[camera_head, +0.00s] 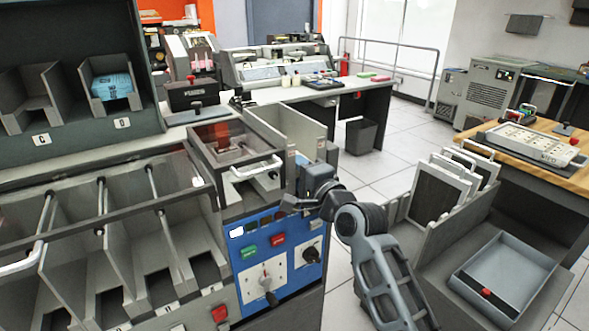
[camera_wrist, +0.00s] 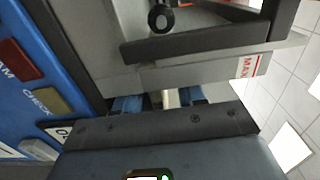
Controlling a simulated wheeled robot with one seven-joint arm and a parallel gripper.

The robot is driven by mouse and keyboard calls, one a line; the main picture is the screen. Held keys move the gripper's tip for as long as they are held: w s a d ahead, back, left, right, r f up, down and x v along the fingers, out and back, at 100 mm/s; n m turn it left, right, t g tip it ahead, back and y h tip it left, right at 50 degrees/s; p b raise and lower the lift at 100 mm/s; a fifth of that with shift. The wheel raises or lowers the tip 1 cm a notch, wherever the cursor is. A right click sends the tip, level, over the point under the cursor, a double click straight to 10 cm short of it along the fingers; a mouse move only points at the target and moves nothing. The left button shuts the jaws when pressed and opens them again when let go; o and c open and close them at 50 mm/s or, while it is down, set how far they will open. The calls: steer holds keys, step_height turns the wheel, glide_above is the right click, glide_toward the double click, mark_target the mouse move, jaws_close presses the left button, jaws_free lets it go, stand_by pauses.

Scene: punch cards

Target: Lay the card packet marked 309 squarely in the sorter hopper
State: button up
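A blue packet (camera_head: 112,86) lies in the pigeonhole lettered D at the upper left; I cannot read a number on it. The sorter hopper (camera_head: 290,128) appears to be the grey-walled open bay at the back of the machine, beside a clear-covered box. My gripper (camera_head: 322,160) is at the machine's right side, by the hopper's outer wall. In the wrist view the blue fingers of my gripper (camera_wrist: 158,103) stand apart, with no packet visible between them. A grey ledge marked MAX (camera_wrist: 205,68) partly hides the fingertips.
A blue control panel (camera_head: 270,255) with buttons and a lever is below my gripper. Empty slanted bins (camera_head: 115,255) fill the lower left. A grey tray (camera_head: 503,275) and upright framed panels (camera_head: 440,190) stand at the right. Tiled floor (camera_head: 390,165) lies behind.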

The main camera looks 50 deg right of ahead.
steer(key=shift+o, duration=0.3)
steer(key=shift+s+a+f, duration=0.1)
steer(key=shift+s+a, duration=0.05)
steer(key=shift+s, duration=0.35)
steer(key=v, duration=0.6)
steer(key=shift+s+b, duration=0.3)
steer(key=shift+s, duration=0.05)
steer(key=shift+o, duration=0.4)
